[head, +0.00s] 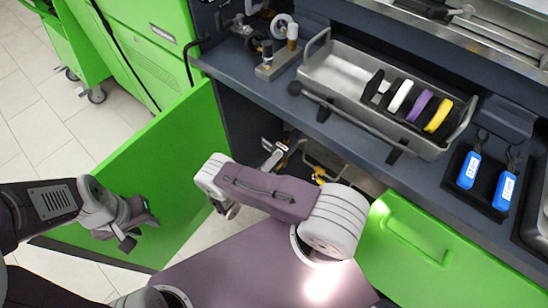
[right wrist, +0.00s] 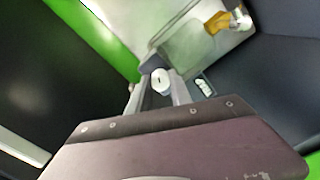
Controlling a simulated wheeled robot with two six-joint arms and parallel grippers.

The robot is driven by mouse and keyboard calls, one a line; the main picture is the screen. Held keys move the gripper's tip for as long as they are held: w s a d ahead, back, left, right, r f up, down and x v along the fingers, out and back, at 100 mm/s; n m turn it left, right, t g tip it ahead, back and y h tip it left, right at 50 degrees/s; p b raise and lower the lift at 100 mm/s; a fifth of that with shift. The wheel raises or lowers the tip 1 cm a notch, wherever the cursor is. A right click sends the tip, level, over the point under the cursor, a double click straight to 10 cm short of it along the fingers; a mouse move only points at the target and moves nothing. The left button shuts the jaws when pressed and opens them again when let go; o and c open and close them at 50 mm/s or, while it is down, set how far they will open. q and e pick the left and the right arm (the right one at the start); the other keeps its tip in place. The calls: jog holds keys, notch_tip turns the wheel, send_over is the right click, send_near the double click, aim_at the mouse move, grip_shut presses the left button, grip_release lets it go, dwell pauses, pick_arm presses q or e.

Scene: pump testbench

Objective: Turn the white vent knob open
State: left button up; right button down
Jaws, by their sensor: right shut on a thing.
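The white vent knob (right wrist: 161,82) sits between the fingertips of my right gripper (right wrist: 163,88) in the right wrist view, and the gripper is shut on it. In the head view my right arm reaches into the open cabinet under the bench, with the right gripper (head: 274,158) partly hidden below the bench edge. The knob cannot be made out clearly there. I cannot tell how far the knob is turned. My left gripper (head: 136,218) hangs in front of the green cabinet door, away from the knob. Its finger gap is not clear.
The open green door (head: 160,165) stands left of the cabinet opening. A yellow fitting (head: 319,174) is inside, right of my right gripper. A clear container (right wrist: 200,45) is near the knob. Above, the bench holds a metal tray (head: 340,70) with colored discs and blue-handled tools (head: 469,170).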

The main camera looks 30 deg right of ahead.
jog(key=shift+f, duration=0.1)
dwell(0.3)
jog(key=c, duration=1.2)
grip_release()
jog(key=shift+o, duration=0.2)
jog(key=v, duration=0.9)
jog(key=shift+p, duration=0.35)
